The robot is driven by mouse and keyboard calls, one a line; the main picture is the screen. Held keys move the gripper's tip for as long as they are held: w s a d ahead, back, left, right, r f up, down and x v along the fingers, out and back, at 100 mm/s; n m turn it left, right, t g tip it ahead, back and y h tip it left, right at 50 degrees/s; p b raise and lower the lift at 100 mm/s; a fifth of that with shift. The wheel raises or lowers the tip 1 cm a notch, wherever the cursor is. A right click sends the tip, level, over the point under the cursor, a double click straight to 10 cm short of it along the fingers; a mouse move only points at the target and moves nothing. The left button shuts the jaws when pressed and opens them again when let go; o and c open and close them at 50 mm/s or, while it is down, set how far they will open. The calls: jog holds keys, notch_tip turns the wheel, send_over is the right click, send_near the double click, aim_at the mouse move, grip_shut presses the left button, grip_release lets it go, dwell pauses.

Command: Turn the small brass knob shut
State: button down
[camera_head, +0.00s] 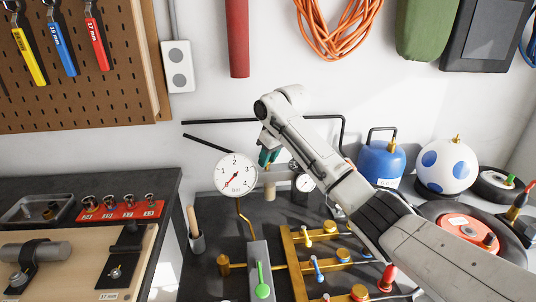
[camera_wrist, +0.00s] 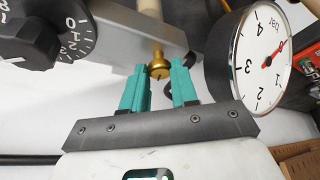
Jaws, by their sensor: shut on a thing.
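The small brass knob (camera_wrist: 158,68) sits on the edge of a grey metal block (camera_wrist: 125,30) in the wrist view. My gripper (camera_wrist: 159,72) has two teal fingers, one on each side of the knob, and is shut on it at the fingertips. In the wrist view the gauge (camera_wrist: 262,60) appears upside down, close to the right finger.
A black dial (camera_wrist: 30,35) stands left of the fingers in the wrist view. A blue gas canister (camera_head: 381,163) stands right of my arm. A green lever (camera_head: 262,288) is in front.

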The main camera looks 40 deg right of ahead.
jog(key=n+y+p, duration=0.1)
jog(key=n, duration=0.3)
jog(key=shift+d+r+y+p, duration=0.1)
jog(key=shift+d+y+p, duration=0.05)
jog(key=shift+y+p, duration=0.25)
jog(key=n, duration=0.2)
jog(key=shift+w+n+g+y, duration=0.1)
jog(key=shift+n+g+y, duration=0.3)
jog(key=shift+d+n+g+y+b, duration=0.1)
jog(key=shift+n+g+y+b, duration=0.2)
jog(key=shift+n+b, duration=0.65)
jog(key=shift+n, duration=0.35)
jog(key=c, duration=0.9)
grip_release()
jog(key=b+v, duration=0.1)
jog(key=v, duration=0.9)
jog(key=shift+d+r, duration=0.15)
jog(key=shift+r, duration=0.15)
jog(key=shift+o, duration=0.2)
